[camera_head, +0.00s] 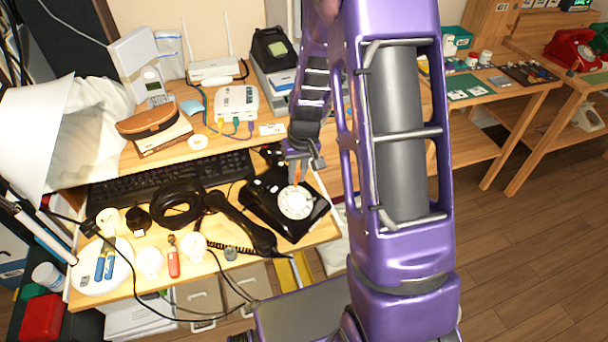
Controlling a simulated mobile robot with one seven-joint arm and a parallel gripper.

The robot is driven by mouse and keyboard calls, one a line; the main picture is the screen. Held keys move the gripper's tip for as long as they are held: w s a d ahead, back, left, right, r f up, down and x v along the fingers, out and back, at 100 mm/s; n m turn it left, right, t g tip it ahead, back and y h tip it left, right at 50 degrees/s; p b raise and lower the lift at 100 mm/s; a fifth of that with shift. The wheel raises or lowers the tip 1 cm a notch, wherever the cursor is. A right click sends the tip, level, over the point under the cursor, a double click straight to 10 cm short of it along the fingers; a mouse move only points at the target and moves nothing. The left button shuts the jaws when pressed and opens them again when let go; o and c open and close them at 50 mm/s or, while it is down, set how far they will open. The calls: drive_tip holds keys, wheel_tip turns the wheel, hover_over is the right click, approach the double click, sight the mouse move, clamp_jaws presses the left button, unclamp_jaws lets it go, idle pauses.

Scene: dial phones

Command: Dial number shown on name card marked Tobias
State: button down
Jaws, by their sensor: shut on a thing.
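A black rotary phone (261,204) with a round white dial (295,203) sits on the desk's right side. Its black handset (240,222) lies off the hook to its left, with a coiled cord. My gripper (298,163) is above the dial's far edge, shut on a thin orange stick (296,177) that points down at the dial. I cannot tell whether the stick's tip touches the dial. A small white card (271,129) lies behind the phone; its writing is too small to read. I cannot tell which card is marked Tobias.
A black keyboard (150,181), a white router (236,104), a cordless phone (154,88) and a brown case (147,120) crowd the desk. Several tools lie front left. A red phone (573,50) stands on a table at far right. Wooden floor (530,240) is open at right.

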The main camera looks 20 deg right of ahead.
drive_tip(key=shift+f, duration=0.1)
drive_tip(key=shift+w+a+f+b, duration=0.1)
drive_tip(key=shift+w+f+b, duration=0.1)
drive_tip(key=shift+f+b, duration=0.25)
drive_tip(key=shift+w+a+f+b, duration=0.15)
drive_tip(key=shift+w+f+b, duration=0.05)
drive_tip(key=shift+f+b, duration=0.25)
idle(0.9)
idle(0.4)
drive_tip(key=shift+s+d+f, duration=0.1)
drive_tip(key=shift+d+f, duration=0.05)
drive_tip(key=shift+d, duration=0.5)
drive_tip(key=shift+d+f+b, duration=0.1)
drive_tip(key=shift+b, duration=0.25)
drive_tip(key=shift+s+d+f, duration=0.15)
drive_tip(key=shift+s+d, duration=0.1)
drive_tip(key=shift+d, duration=0.15)
